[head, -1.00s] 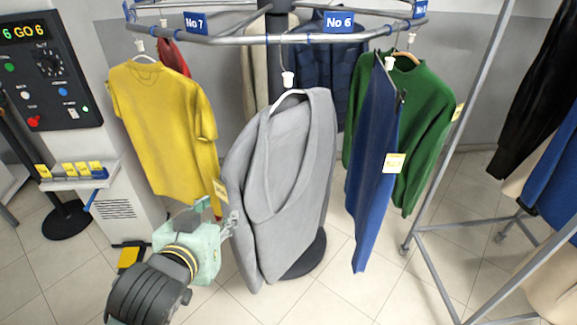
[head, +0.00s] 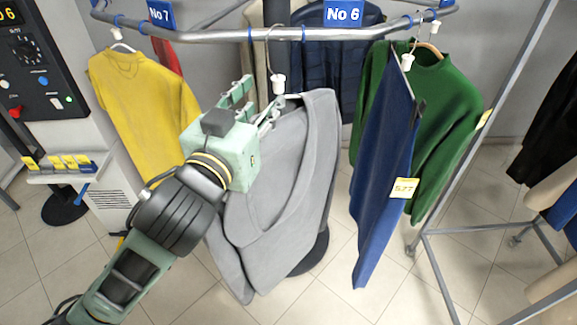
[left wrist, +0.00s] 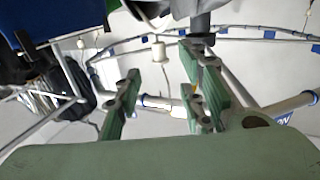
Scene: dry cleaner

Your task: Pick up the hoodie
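A grey garment (head: 283,190), the likeliest match for the hoodie, hangs on a hanger below the No 6 sign in the head view. I cannot make out a hood. A white hanger piece (head: 278,84) sits above its collar. My left gripper (head: 262,94) is at the garment's upper left, close to the hanger, with its fingers apart. In the left wrist view the fingers (left wrist: 165,68) are spread, with a white hanger piece (left wrist: 158,51) between them in the picture. I cannot tell whether they touch it. My right gripper is not in view.
A round rail (head: 240,35) runs above. A yellow shirt (head: 140,105) hangs left; blue trousers (head: 378,180) and a green sweater (head: 445,105) hang right. A control panel (head: 45,70) stands at left, and a metal rack (head: 450,265) at right. Tiled floor shows between.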

